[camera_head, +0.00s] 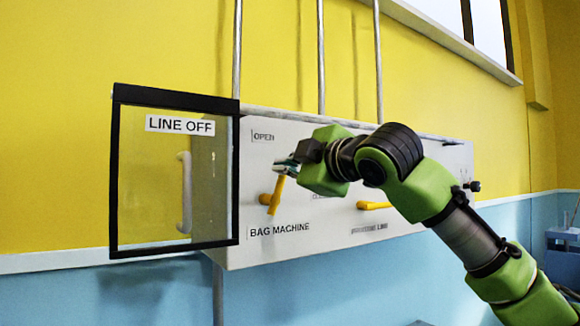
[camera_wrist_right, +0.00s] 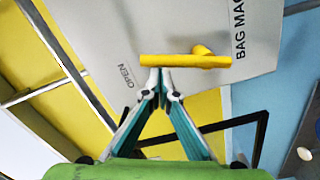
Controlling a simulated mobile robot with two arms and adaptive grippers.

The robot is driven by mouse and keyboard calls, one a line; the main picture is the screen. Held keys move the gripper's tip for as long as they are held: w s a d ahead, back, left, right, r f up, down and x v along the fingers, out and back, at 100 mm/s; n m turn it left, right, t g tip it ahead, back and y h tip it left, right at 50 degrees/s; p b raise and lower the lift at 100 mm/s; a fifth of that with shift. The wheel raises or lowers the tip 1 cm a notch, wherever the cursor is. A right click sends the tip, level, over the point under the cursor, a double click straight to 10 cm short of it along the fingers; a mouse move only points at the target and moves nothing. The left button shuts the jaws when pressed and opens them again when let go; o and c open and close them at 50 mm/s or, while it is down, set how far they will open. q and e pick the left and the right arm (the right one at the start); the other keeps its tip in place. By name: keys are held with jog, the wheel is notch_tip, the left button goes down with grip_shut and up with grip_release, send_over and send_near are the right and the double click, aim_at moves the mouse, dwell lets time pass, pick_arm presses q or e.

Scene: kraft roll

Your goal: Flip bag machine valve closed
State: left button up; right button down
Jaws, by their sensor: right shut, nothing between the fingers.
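The bag machine valve has a yellow lever (camera_head: 276,192) on the pale panel, above the "BAG MACHINE" label. The lever stands nearly upright, its free end leaning slightly right. It also shows in the right wrist view (camera_wrist_right: 175,60), lying across the picture. My right gripper (camera_head: 284,168) is shut and empty at the lever's free end; its fingertips (camera_wrist_right: 158,76) appear right beside that end. I cannot tell whether they touch it. The "OPEN" label (camera_head: 263,136) is up and left of the lever. A "CLOSED" label (camera_head: 319,196) at right is partly hidden. My left gripper is out of view.
A black-framed clear door (camera_head: 174,243) marked "LINE OFF", with a white handle (camera_head: 185,192), stands at the panel's left. A second yellow lever (camera_head: 374,206) lies horizontal to the right, under my right arm. Vertical pipes (camera_head: 321,60) rise above the panel.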

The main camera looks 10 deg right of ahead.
pick_arm(q)
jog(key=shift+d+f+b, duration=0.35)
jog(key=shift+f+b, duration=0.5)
jog(key=shift+b, duration=0.1)
pick_arm(e)
jog(key=w+d+f+m, duration=0.2)
jog(key=d+f+m, duration=0.2)
jog(key=m, duration=0.9)
jog(key=shift+w+d+f+g+y, duration=0.2)
jog(key=shift+d+f+g+y, duration=0.15)
jog(key=shift+d, duration=0.55)
jog(key=shift+f+m, duration=0.15)
jog(key=shift+m, duration=0.15)
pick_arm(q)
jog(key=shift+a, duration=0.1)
